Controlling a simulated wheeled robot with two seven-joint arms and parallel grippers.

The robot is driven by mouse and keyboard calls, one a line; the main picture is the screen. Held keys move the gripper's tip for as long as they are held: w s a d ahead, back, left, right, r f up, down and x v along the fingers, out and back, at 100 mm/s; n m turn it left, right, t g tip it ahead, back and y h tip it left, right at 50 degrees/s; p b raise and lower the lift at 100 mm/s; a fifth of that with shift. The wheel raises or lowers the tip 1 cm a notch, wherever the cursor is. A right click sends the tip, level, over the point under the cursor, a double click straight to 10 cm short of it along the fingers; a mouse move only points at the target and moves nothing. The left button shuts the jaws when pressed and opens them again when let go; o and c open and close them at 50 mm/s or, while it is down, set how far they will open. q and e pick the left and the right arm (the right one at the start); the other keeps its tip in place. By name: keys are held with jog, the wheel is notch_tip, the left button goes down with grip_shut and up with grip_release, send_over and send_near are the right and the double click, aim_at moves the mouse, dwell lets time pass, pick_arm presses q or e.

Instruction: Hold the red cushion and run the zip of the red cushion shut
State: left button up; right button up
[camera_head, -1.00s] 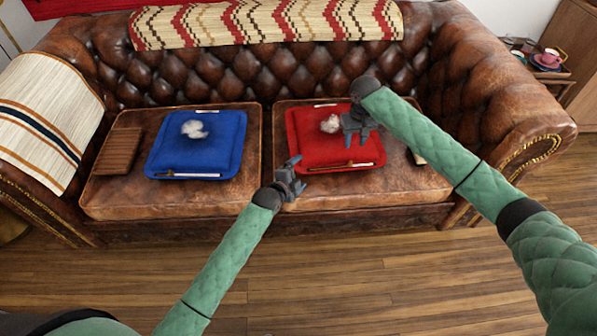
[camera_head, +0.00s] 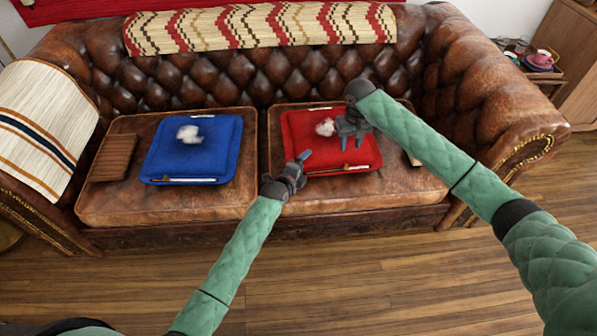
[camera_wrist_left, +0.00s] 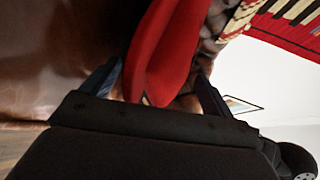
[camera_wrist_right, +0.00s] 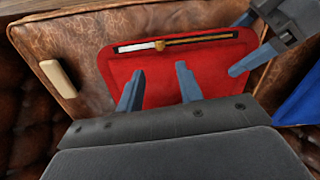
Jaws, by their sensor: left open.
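The red cushion (camera_head: 300,130) lies on the right seat, with its zip (camera_head: 345,171) along the front edge. In the right wrist view, the zip's slider (camera_wrist_right: 159,45) sits left of middle, with a white strip on its left and dark teeth on its right. My left gripper (camera_head: 298,160) is open at the cushion's front-left corner. In the left wrist view, red fabric (camera_wrist_left: 160,55) stands between its fingers, without clear grip. My right gripper (camera_wrist_right: 160,82) is open and empty above the cushion; its fingers are apart and point toward the zip side. Contact there cannot be told.
A blue cushion (camera_head: 200,155) with white fluff on it lies on the left seat. White fluff (camera_head: 325,127) also shows on the red cushion. A beige block (camera_wrist_right: 57,78) lies beside the red cushion. A brown slatted mat (camera_head: 112,158) lies far left. The floor in front is clear.

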pick_arm(q)
jog(key=shift+w+d+f, duration=0.2)
jog(key=shift+w+d, duration=0.1)
jog(key=shift+w, duration=0.35)
jog(key=shift+c, duration=0.2)
